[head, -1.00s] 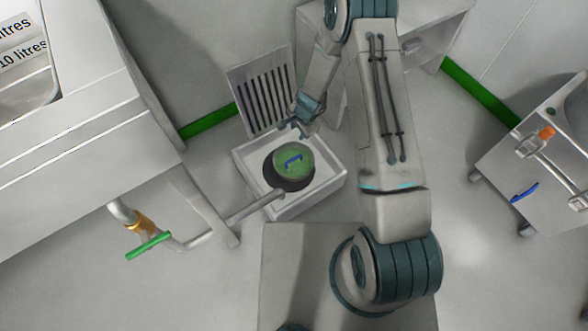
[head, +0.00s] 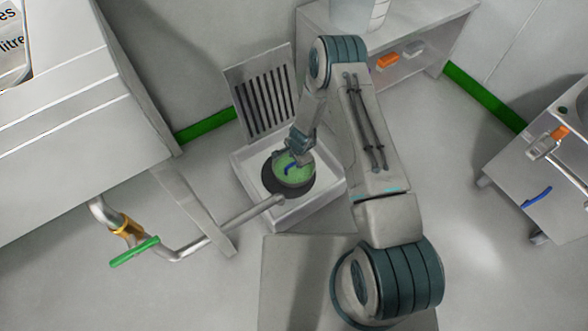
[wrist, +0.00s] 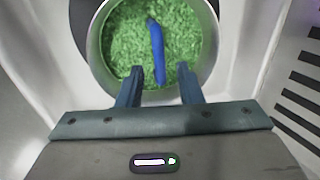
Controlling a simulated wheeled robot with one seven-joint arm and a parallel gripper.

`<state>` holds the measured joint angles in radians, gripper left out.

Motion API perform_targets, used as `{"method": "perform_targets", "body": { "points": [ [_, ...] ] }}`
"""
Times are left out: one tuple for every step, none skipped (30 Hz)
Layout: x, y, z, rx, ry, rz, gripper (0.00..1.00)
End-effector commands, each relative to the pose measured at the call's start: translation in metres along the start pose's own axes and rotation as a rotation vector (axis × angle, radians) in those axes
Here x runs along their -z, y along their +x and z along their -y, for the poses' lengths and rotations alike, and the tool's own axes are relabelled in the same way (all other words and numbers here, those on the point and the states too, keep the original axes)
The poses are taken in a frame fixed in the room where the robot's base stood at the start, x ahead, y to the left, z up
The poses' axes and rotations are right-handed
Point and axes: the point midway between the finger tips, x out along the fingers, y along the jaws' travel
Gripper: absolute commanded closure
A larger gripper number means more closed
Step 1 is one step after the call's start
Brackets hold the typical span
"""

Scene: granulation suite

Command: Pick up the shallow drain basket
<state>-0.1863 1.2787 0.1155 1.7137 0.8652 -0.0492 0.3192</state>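The shallow drain basket (head: 294,170) is a round metal basket full of green granules with a blue bar handle (head: 291,168) across its top. It sits in the dark round opening of a pale square floor basin (head: 245,183). My gripper (head: 300,152) is over the far edge of the basket in the head view. In the wrist view the basket (wrist: 185,52) fills the top middle, with the blue handle (wrist: 157,50) beyond and between the finger lines.
A slotted grate (head: 262,95) stands tilted up behind the basin. A pipe (head: 235,222) with a green valve lever (head: 135,252) ends over the basin's near side. A white cabinet (head: 90,120) stands left, a shelf (head: 425,50) back right, a trolley (head: 545,180) far right.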

Motion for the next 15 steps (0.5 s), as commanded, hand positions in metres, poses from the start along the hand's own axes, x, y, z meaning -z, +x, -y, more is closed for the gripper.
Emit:
{"method": "perform_targets", "body": {
  "points": [
    [0.000, 0.007, -0.001, -0.001, 0.000, 0.000, 0.67],
    [0.001, 0.011, -0.001, -0.001, -0.001, 0.000, 0.67],
    [0.001, 0.017, -0.001, -0.001, -0.001, 0.000, 0.67],
    [0.002, 0.021, -0.002, -0.001, -0.002, -0.001, 0.67],
    [0.002, 0.025, -0.002, -0.001, -0.003, -0.001, 0.67],
    [0.003, 0.031, -0.002, -0.001, -0.002, -0.001, 0.67],
    [0.003, 0.035, -0.002, 0.000, -0.002, -0.001, 0.67],
    [0.002, 0.040, -0.002, -0.001, -0.002, 0.000, 0.67],
    [0.002, 0.045, -0.002, -0.002, -0.001, 0.000, 0.67],
    [0.002, 0.047, -0.002, -0.001, -0.001, 0.000, 0.67],
    [0.003, 0.049, -0.001, -0.001, -0.001, 0.000, 0.67],
    [0.003, 0.049, -0.001, 0.000, -0.001, 0.000, 0.67],
    [0.003, 0.049, 0.000, 0.000, 0.000, 0.000, 0.67],
    [0.003, 0.048, 0.000, 0.000, 0.000, 0.000, 0.67],
    [0.003, 0.048, 0.000, 0.000, 0.000, 0.000, 0.67]
  ]
}}
